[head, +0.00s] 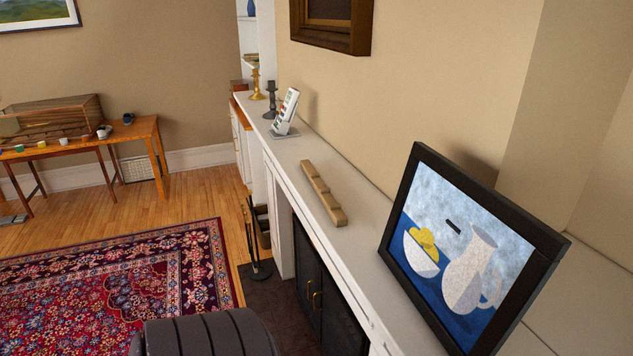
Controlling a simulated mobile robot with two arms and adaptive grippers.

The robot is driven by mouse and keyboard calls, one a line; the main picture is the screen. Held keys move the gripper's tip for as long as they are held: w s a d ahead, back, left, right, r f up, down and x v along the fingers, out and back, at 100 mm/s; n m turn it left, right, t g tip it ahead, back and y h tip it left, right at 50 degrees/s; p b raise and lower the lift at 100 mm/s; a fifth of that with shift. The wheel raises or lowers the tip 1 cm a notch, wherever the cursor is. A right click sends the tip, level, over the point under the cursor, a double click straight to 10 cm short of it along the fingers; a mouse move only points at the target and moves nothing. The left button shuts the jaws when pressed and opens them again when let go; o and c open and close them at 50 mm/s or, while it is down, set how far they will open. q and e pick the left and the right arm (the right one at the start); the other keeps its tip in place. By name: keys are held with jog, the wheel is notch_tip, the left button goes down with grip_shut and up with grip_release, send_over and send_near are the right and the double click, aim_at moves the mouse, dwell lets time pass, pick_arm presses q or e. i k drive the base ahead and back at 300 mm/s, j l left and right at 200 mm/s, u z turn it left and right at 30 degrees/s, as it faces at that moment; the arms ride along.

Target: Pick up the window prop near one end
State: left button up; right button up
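The window prop looks to be the tan wooden bar (323,192) with a row of notches or steps along it. It lies on the white mantel shelf (288,153), lengthwise along it, with one end nearer me and the other pointing toward the far end. Nothing covers it. Neither my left gripper nor my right gripper shows in the head view.
A framed still-life picture (462,250) leans at the near end of the shelf. A white card stand (287,112), a dark candlestick (271,99) and a brass candlestick (256,82) stand beyond the bar. A dark-framed picture (331,38) hangs above. A wooden table (140,135) stands far left.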

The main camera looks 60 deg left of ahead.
aim_at(334, 211)
jog(key=u, duration=1.9)
jog(key=i+j+z, duration=0.15)
jog(key=j+z, duration=0.15)
jog(key=i+j+z, duration=0.1)
jog(key=j+z, duration=0.2)
jog(key=j, duration=0.25)
jog(key=j+z, duration=0.3)
jog(key=j, duration=0.2)
jog(key=i, duration=0.05)
